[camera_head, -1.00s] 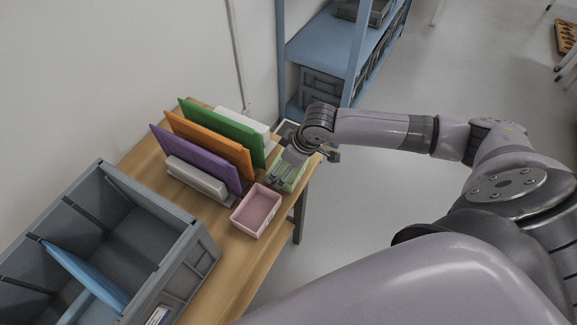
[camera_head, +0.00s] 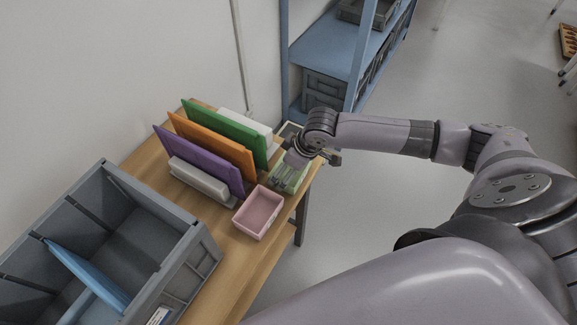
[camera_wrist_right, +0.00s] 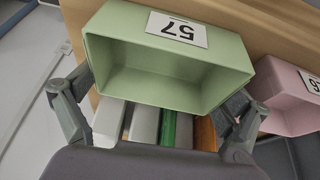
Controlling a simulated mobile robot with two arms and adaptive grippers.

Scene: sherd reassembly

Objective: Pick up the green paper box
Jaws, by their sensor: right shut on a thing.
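The green paper box (camera_head: 291,178) is a small, open-topped, pale green box at the right end of the wooden table in the head view. In the right wrist view the green paper box (camera_wrist_right: 170,86) fills the middle, with its hollow facing the camera and a white "57" label upside down. My right gripper (camera_wrist_right: 160,104) has one finger at each side of it and is shut on it. In the head view my right gripper (camera_head: 284,172) partly covers the box. I cannot tell whether the box is clear of the table. My left gripper is not in view.
A pink box (camera_head: 258,213) stands close beside the green one. Purple (camera_head: 198,158), orange (camera_head: 213,146) and green (camera_head: 228,131) upright panels stand behind. A large grey crate (camera_head: 190,240) fills the near left. A blue shelf (camera_head: 330,45) stands beyond the table; open floor lies right.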

